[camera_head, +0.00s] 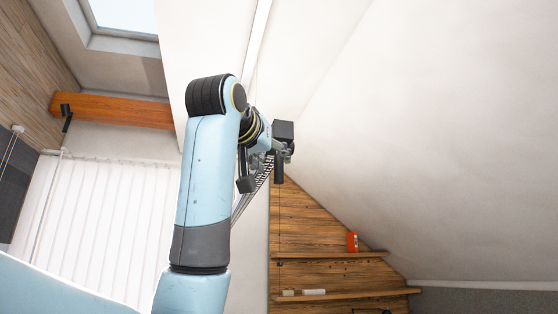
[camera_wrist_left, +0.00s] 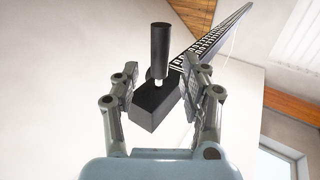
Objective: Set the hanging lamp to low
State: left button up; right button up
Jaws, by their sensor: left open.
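The hanging lamp is a long black bar with a perforated grille. In the left wrist view the lamp (camera_wrist_left: 212,40) runs from the centre to the upper right. A black box (camera_wrist_left: 152,108) at its near end carries a dark cylinder (camera_wrist_left: 160,48) on a short pale stem. My left gripper (camera_wrist_left: 160,72) is open, with one finger on each side of the box and stem; whether either finger touches them I cannot tell. In the head view my left gripper (camera_head: 268,152) is at the lamp's end, beside the black box (camera_head: 283,130), and partly hides the lamp. My right gripper is not in view.
A sloped white ceiling (camera_head: 440,120) fills the right side. Wooden shelves (camera_head: 335,295) with small items and an orange-red box (camera_head: 352,241) are on the plank wall below. A wooden beam (camera_head: 115,109), white blinds (camera_head: 100,205) and a skylight (camera_head: 125,14) are at left.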

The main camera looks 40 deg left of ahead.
aim_at(277, 165)
pick_arm(q)
jog(key=p+x, duration=0.1)
jog(key=x, duration=0.4)
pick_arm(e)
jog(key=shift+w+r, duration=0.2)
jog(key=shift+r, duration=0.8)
pick_arm(q)
jog(key=shift+c, duration=0.3)
grip_shut()
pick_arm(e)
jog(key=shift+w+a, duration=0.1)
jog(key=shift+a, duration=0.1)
pick_arm(q)
jog(key=shift+w+f, duration=0.15)
jog(key=shift+w, duration=0.15)
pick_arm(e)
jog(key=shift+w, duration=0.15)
